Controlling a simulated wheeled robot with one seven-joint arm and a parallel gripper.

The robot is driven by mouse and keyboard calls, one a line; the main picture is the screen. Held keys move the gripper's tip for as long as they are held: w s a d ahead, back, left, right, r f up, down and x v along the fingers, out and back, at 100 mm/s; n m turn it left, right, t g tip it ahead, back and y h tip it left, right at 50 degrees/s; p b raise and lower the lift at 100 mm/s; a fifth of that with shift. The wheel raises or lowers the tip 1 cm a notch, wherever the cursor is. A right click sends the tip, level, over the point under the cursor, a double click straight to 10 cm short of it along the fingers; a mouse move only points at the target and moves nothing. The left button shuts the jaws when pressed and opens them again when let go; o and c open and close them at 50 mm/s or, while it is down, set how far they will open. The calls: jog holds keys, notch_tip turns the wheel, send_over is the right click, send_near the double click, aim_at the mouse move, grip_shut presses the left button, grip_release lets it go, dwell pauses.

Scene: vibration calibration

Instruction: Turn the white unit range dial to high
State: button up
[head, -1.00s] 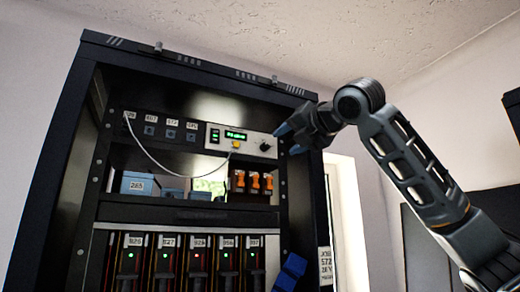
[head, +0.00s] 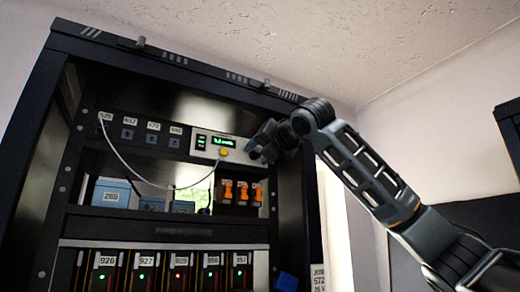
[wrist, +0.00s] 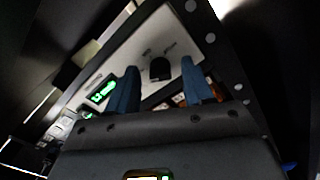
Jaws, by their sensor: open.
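My gripper (head: 258,148) is in front of the right end of the unit and hides the dial in the head view. In the wrist view my gripper (wrist: 162,75) has its two blue fingers apart, with nothing between them. The dial's setting is too small to read.
The rack's right post (head: 288,215) stands close to my gripper. A thin white cable (head: 140,178) hangs across the shelf opening to the unit. Orange switches (head: 243,190) sit below the unit, with a blue box (head: 113,193) to the left.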

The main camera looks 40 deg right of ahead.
jog(key=shift+c, duration=0.2)
grip_shut()
dwell(0.3)
